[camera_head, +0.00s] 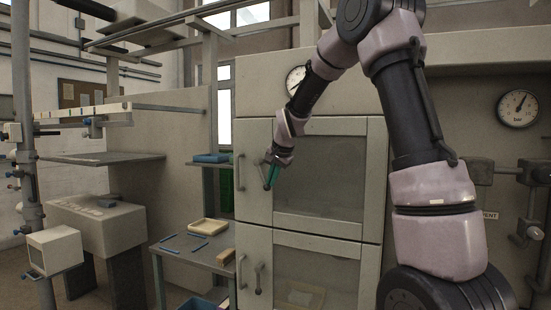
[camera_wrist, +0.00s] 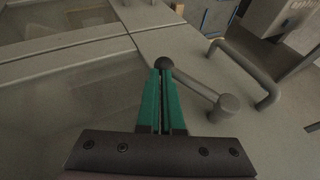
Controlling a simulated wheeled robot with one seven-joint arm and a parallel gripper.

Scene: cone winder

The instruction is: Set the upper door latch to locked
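The upper door latch (camera_wrist: 202,88) is a grey lever with a round boss at one end and a dark ball knob (camera_wrist: 165,62) at the other. It sits on the upper cabinet door (camera_head: 255,140), between the door handle (camera_head: 240,172) and the window; the handle also shows in the wrist view (camera_wrist: 247,75). The lever lies at a slant, not quite parallel to the handle. My gripper (camera_head: 270,183) has green fingers, drawn close together; in the wrist view their tips (camera_wrist: 163,75) are at the knob end of the lever. Whether they pinch it is hard to tell.
The lower door (camera_head: 255,243) has its own handle and latch (camera_head: 259,278). A side table (camera_head: 200,255) with a tray stands left of the cabinet. A shelf with a blue item (camera_head: 211,158) is close left of the upper handle. Pressure gauges sit above and right.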

